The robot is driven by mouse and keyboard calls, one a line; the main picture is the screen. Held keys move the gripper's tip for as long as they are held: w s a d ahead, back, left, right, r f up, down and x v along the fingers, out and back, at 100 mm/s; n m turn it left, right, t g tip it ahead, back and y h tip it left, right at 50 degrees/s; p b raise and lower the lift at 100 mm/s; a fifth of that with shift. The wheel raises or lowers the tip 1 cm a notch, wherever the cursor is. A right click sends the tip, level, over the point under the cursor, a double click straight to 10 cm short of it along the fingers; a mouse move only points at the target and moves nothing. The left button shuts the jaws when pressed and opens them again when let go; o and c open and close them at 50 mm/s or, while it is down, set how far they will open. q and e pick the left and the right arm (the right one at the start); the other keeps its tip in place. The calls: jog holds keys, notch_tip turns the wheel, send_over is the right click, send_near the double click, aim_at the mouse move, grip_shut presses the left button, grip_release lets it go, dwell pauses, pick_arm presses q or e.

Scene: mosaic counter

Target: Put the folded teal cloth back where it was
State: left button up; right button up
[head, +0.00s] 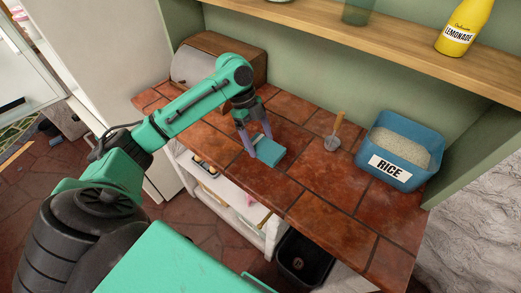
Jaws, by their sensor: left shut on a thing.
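The folded teal cloth (271,152) is a small flat square at the middle of the tiled counter (315,215). My left gripper (258,147) reaches down from the left and is shut on the cloth's left edge. The cloth is at or just above the counter top; I cannot tell whether it touches. My right gripper is not in view.
A blue bin of rice (400,149) stands on the counter's right, with a wooden-handled scoop (333,141) to its left. A wooden bread box (247,62) is at the back left. A shelf (400,48) above holds a yellow lemonade bottle (464,27). The front counter is clear.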

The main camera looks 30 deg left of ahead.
aim_at(260, 152)
pick_arm(q)
notch_tip(260, 152, down, 6)
jog(key=shift+r+p, duration=0.2)
jog(key=shift+p, duration=0.2)
jog(key=shift+f, duration=0.1)
jog(key=o, duration=1.1)
jog(key=shift+w, duration=0.1)
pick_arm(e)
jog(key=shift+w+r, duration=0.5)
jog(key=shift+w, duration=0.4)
pick_arm(q)
jog(key=b+v, duration=0.2)
jog(key=v, duration=1)
jog(key=shift+d, duration=0.1)
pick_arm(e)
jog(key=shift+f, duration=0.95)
